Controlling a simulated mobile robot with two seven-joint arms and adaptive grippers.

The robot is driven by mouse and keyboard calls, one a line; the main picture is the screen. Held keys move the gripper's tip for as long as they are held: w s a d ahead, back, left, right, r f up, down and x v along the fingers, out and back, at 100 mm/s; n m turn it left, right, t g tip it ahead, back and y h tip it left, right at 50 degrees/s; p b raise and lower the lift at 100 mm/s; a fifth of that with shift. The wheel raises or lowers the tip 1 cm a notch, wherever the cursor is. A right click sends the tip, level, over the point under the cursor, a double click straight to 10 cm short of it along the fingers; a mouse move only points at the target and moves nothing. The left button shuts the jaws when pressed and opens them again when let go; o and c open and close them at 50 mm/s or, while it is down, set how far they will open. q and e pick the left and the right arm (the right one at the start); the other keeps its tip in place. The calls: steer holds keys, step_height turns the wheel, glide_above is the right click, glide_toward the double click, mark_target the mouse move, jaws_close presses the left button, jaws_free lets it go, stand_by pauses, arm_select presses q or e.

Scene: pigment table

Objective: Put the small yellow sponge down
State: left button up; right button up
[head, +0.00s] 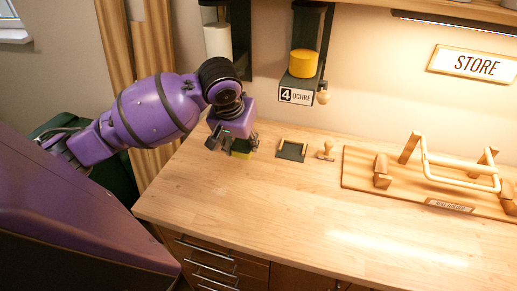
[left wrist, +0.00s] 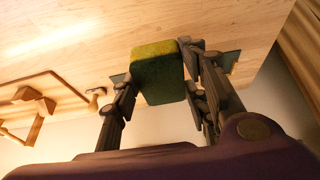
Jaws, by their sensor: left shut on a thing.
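In the left wrist view the sponge (left wrist: 157,75) has a yellow end and dark green sides and sits between the two fingers. My left gripper is shut on it. The fingers hide part of the sponge in the head view, and I cannot tell whether it touches the wooden table (head: 270,205). My right gripper is not in view.
Right of the sponge are a small dark tray (head: 291,150) and a wooden stamp-like knob (head: 326,151). A wooden rack on a board (head: 355,170) stands farther right. A dispenser marked "4 OCHRE" (head: 297,96) hangs behind. The table's front and middle are clear.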

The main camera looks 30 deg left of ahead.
arm_select(q)
steer(key=w+a+f, duration=0.1)
steer(key=w+f, duration=0.2)
steer(key=w+a+f, duration=0.2)
steer(key=w, duration=0.2)
steer(key=w+a+f, duration=0.1)
steer(key=w+f, duration=0.2)
steer(key=w, duration=0.1)
steer(key=shift+w+a+f, duration=0.2)
steer(key=shift+a+f, duration=0.15)
steer(key=shift+w+a+f, duration=0.15)
steer(key=shift+w+f, duration=0.45)
steer(key=shift+f, duration=0.1)
steer(key=shift+s+f, duration=0.1)
steer(key=shift+f, duration=1.3)
steer(key=shift+f, duration=0.1)
steer(key=o, duration=1.3)
steer(key=shift+o, duration=0.2)
steer(key=v, duration=0.7)
steer(key=shift+r, duration=0.3)
